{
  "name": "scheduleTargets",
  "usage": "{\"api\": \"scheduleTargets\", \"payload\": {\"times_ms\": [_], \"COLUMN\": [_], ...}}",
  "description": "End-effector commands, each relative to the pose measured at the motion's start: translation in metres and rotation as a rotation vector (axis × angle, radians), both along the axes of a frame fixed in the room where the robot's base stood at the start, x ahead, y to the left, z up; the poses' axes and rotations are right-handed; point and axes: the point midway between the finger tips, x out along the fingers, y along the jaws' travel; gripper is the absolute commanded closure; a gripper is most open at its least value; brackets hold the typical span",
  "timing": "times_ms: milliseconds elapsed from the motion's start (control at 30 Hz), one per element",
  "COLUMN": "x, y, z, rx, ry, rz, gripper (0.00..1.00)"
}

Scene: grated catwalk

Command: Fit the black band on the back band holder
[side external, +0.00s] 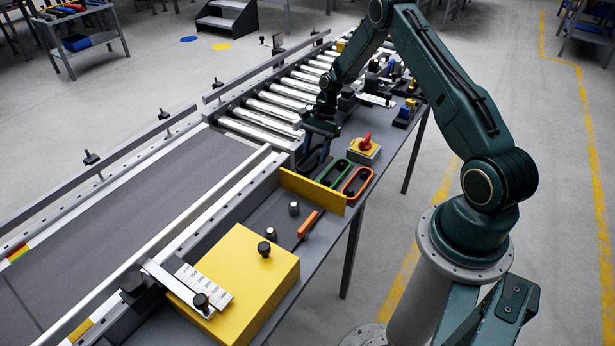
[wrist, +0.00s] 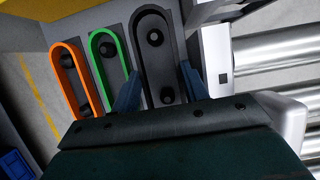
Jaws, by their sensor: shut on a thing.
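The black band (wrist: 138,52) is a long dark loop in the wrist view, around a dark slot with two round knobs. My gripper (wrist: 160,88) has its blue fingers shut on the band, one on each long side near the wrist end. In the side external view my gripper (side external: 318,150) points down at the black band (side external: 306,162), partly hiding it. The black band lies left of the green and orange bands. Whether it rests fully down on a holder I cannot tell. No label marks the back band holder.
A green band (side external: 329,168) and an orange band (side external: 347,181) lie alongside. A yellow plate (side external: 312,192) stands upright in front. Metal rollers (side external: 270,108) run close to my gripper. A yellow block (side external: 240,275) sits nearer.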

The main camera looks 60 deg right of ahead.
Motion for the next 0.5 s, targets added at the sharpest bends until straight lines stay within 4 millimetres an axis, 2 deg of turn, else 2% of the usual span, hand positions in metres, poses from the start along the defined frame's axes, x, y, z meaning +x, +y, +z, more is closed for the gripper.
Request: {"api": "scheduleTargets", "payload": {"times_ms": [500], "x": [0.000], "y": [0.000], "z": [-0.015], "rx": [0.000], "ry": [0.000], "rz": [0.000], "gripper": [0.77]}}
